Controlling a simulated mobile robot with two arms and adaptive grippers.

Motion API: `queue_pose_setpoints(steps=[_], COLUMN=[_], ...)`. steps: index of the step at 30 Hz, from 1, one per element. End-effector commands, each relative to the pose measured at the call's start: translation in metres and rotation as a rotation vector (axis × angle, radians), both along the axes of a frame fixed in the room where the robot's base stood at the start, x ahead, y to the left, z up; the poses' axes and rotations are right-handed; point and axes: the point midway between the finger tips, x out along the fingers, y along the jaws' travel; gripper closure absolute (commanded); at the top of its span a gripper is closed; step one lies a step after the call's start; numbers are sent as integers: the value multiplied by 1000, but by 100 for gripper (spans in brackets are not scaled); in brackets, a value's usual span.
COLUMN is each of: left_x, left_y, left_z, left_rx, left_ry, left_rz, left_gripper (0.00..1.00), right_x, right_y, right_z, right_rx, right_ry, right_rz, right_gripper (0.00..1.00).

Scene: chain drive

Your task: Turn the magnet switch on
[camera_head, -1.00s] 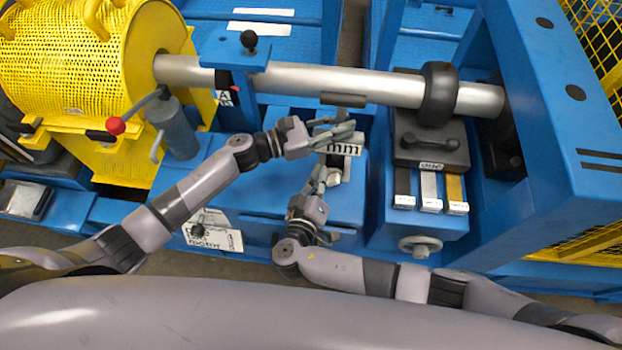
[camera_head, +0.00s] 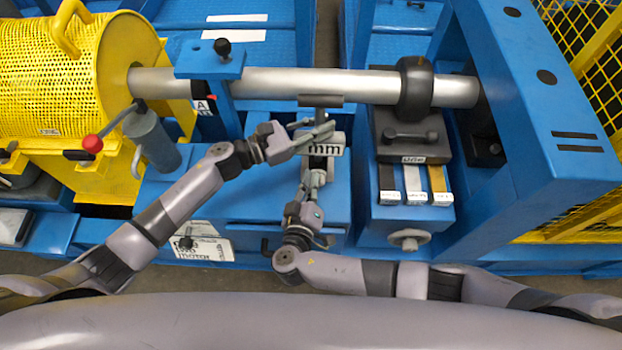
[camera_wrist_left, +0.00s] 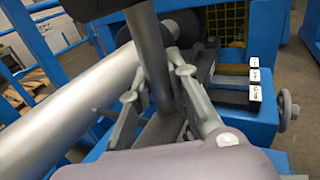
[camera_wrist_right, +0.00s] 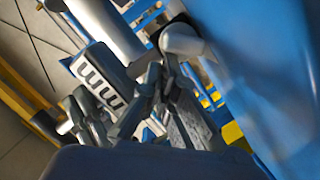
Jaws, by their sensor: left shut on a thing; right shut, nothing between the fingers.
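A grey measuring device with a white "mm" label (camera_head: 323,149) stands at the blue bench, just below the silver shaft (camera_head: 300,84). My left gripper (camera_head: 322,132) is at the top of this device; in the left wrist view it is shut around a grey post (camera_wrist_left: 152,60). My right gripper (camera_head: 311,180) is below the label, pointing up at the device's lower part, shut with nothing between its fingers. The "mm" label also shows in the right wrist view (camera_wrist_right: 98,76), left of the fingers. I cannot make out the magnet switch itself; the right fingers crowd the lower part.
A yellow perforated guard (camera_head: 75,75) and a red-knobbed lever (camera_head: 92,143) are on the left. A black block with a handle (camera_head: 410,137), three labelled strips and a grey handwheel (camera_head: 408,239) are on the right. A blue frame (camera_head: 535,110) closes off the right side.

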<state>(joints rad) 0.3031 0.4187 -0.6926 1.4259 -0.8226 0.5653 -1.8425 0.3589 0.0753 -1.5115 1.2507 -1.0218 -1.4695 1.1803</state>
Motion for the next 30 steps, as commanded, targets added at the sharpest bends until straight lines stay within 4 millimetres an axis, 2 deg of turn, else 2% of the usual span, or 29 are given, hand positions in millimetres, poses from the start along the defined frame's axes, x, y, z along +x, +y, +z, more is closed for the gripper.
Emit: queue_pose_setpoints(steps=[14,30], left_x=[0,0], left_y=[0,0], left_z=[0,0], left_rx=[0,0], left_ry=[0,0], left_rz=[1,0], left_gripper=[100,100], right_x=[-1,-2], right_y=[-9,-25], right_z=[-4,-6], right_rx=[107,514], right_ry=[3,7], right_rz=[-3,-6], right_gripper=[100,100])
